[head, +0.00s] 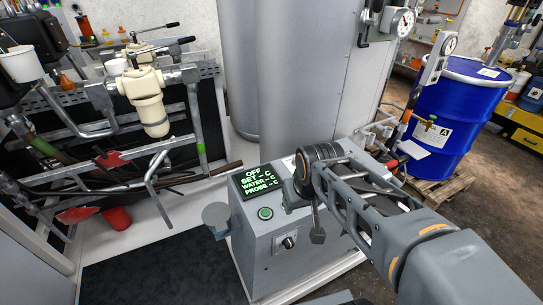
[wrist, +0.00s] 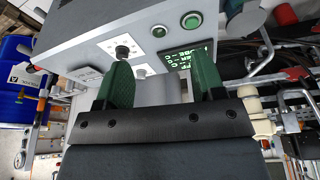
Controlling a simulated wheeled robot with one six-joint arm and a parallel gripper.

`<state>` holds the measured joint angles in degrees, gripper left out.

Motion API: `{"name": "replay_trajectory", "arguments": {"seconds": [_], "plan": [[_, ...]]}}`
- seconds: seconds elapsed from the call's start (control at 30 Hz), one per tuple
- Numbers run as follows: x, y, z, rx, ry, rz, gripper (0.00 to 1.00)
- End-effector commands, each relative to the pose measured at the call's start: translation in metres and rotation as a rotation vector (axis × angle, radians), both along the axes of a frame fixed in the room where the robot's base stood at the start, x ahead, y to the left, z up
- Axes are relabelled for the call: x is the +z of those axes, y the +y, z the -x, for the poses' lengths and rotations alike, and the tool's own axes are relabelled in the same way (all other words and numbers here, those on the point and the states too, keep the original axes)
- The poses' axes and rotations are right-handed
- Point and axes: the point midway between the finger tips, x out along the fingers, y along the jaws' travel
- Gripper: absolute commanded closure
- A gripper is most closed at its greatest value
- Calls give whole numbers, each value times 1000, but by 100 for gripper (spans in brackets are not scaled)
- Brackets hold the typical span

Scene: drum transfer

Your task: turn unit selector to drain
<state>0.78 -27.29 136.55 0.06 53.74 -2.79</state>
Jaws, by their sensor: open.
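The grey control unit (head: 262,255) stands at the centre of the head view. Its lit display (head: 263,182) reads OFF, with lines for SET, WATER and PROBE. A green button (head: 265,213) is below the display. A black rotary knob (head: 288,242), apparently the selector, is below the button; its labels are too small to read. My gripper (head: 303,213) is open and empty above the unit's right part, apart from this knob. In the wrist view, the open green fingers (wrist: 164,84) point at the panel; two dark knobs (wrist: 122,52) (wrist: 158,30) show beyond them.
A tall grey tank (head: 285,75) stands behind the unit. A blue drum (head: 455,105) on a pallet is at the right. Pipework with a cream filter housing (head: 146,100) fills the left. A round grey plate (head: 216,214) sticks out at the unit's left. Dark matting (head: 165,275) lies in front.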

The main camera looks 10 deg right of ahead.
Motion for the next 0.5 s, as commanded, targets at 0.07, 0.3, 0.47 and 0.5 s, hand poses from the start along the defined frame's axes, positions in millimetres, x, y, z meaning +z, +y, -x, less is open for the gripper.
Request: {"name": "replay_trajectory", "arguments": {"seconds": [0.07,0.3,0.47,0.5], "plan": [[18,-7,-32,26,24,15,38],[50,-36,-157,176,120,66,38],[40,-62,-230,276,180,87,38],[34,-69,-245,298,194,91,38]]}}
